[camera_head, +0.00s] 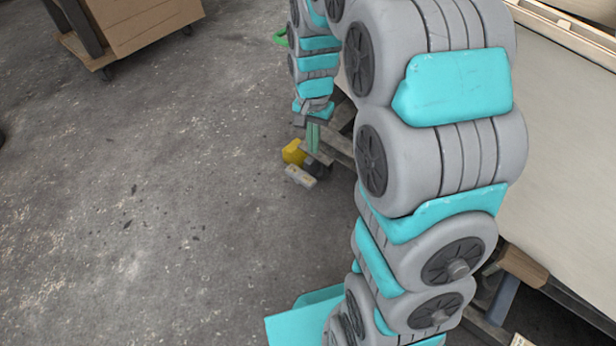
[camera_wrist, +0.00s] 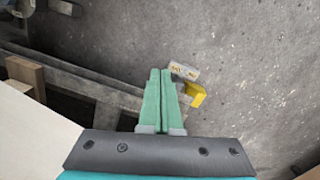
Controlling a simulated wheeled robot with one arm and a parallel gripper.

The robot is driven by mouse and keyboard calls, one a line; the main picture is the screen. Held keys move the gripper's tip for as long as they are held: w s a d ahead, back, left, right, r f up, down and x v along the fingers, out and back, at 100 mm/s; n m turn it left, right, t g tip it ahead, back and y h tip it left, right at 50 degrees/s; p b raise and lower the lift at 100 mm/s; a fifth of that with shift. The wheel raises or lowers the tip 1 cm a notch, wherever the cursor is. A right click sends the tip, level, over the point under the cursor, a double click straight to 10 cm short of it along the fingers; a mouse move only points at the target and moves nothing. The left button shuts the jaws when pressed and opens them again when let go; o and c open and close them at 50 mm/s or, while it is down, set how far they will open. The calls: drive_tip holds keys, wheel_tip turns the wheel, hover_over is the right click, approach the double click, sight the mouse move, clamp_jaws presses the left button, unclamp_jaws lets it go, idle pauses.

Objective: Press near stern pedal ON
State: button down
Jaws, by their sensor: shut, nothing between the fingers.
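A small yellow piece (camera_head: 293,152) and a pale block (camera_head: 300,175) sit close together low by the floor, beside the hull's supports; they look like the pedal, but I cannot tell whether it is on or off. In the wrist view the pale block (camera_wrist: 184,72) carries orange marks, and the yellow piece (camera_wrist: 197,95) is just right of my fingers. My gripper (camera_wrist: 160,70) has green fingers, shut and empty, pointing down. In the head view my gripper (camera_head: 313,145) is just above and right of the yellow piece; contact is unclear.
The plywood hull (camera_head: 565,150) fills the right side, on timber and metal supports. A support beam (camera_wrist: 90,85) runs close to the left of my fingers. A cardboard box (camera_head: 150,22) on a wheeled dolly stands at upper left. The concrete floor (camera_head: 150,200) at left is clear.

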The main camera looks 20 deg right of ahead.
sight(312, 183)
drive_tip(key=w+d+f+m+b, duration=0.1)
drive_tip(key=w+f+m+b, duration=0.1)
drive_tip(key=w+f, duration=0.7)
wheel_tip(312, 183, down, 3)
drive_tip(key=shift+w+d+r+m, duration=0.15)
drive_tip(key=shift+w+m, duration=0.15)
drive_tip(key=shift+m, duration=0.3)
wheel_tip(312, 183, down, 14)
drive_tip(key=shift+s+f+b, duration=0.1)
drive_tip(key=shift+b, duration=0.9)
drive_tip(key=shift+s+d+t, duration=0.1)
drive_tip(key=shift+t, duration=0.2)
drive_tip(key=shift+s+d+f+t+y, duration=0.2)
drive_tip(key=shift+s+t+y, duration=0.1)
drive_tip(key=shift+t, duration=0.2)
drive_tip(key=shift+s+d+f+p, duration=0.15)
drive_tip(key=shift+s+f+p, duration=0.1)
drive_tip(key=shift+p, duration=0.35)
drive_tip(key=shift+s+f, duration=0.1)
drive_tip(key=shift+f, duration=0.25)
